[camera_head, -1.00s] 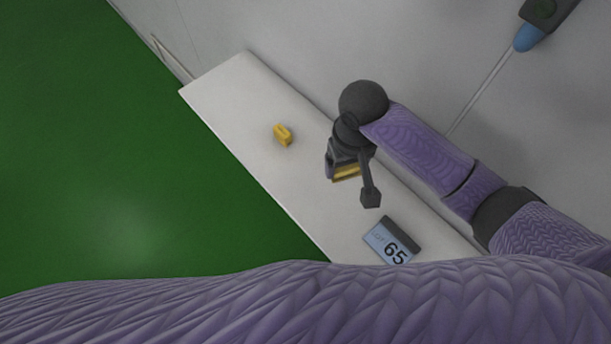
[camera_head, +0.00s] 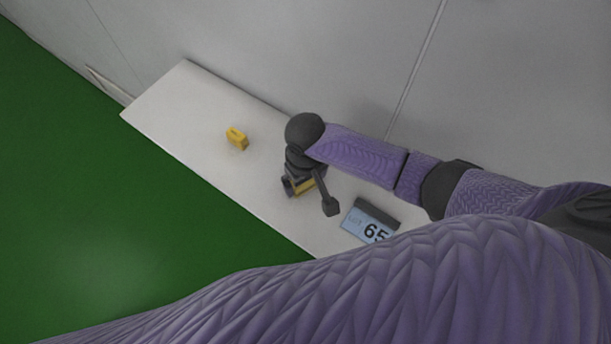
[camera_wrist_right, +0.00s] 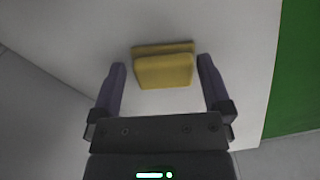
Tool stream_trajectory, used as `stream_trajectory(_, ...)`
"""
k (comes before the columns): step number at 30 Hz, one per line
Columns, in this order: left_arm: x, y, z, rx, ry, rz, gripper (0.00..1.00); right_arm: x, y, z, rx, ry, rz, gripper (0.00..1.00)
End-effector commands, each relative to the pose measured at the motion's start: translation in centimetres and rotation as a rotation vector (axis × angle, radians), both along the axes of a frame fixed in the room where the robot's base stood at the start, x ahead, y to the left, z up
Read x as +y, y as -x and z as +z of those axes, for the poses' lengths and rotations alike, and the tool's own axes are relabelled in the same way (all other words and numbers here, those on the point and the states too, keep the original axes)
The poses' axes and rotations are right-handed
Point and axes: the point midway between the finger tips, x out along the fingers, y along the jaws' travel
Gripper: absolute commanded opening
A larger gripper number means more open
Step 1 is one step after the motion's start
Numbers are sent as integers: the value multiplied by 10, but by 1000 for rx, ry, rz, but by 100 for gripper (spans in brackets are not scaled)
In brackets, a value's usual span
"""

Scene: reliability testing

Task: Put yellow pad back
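A yellow pad (camera_wrist_right: 165,70) shows in the right wrist view between the two fingers of my right gripper (camera_wrist_right: 160,75), with a narrow gap on each side. The gripper is open and not closed on it. In the head view, my right gripper (camera_head: 310,194) is over the white shelf (camera_head: 180,90), with part of this yellow pad (camera_head: 304,187) showing at it. Whether the pad rests on the shelf is hard to tell. A second yellow piece (camera_head: 237,138) stands on the shelf further left, apart from the gripper. My left gripper is not seen.
A small sign marked 65 (camera_head: 368,224) stands on the shelf right of the gripper. A grey wall (camera_head: 300,50) runs behind the shelf. Green floor (camera_head: 120,220) lies beyond its front edge. The shelf's left end is clear. My purple arm covers the bottom of the head view.

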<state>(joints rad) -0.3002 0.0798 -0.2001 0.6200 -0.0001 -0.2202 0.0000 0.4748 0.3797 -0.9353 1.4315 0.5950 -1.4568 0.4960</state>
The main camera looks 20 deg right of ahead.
Motion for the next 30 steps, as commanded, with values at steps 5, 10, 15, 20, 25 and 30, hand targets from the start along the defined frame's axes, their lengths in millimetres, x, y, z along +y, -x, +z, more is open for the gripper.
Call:
stream_trajectory(5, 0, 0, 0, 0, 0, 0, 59, 0, 0, 0, 0, 0, 0, 100)
stream_trajectory(10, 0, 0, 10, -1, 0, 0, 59, 1, -1, 25, -2, -3, -1, 100)
stream_trajectory(15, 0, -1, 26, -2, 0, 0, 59, 1, -1, 76, -3, -3, 0, 100)
stream_trajectory(20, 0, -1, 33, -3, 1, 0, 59, 1, 0, 110, -1, -2, -1, 100)
stream_trajectory(25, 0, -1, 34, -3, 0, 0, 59, 0, 0, 123, 0, -1, -1, 100)
stream_trajectory(30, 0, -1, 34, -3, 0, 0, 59, 0, 0, 123, 1, -1, -1, 100)
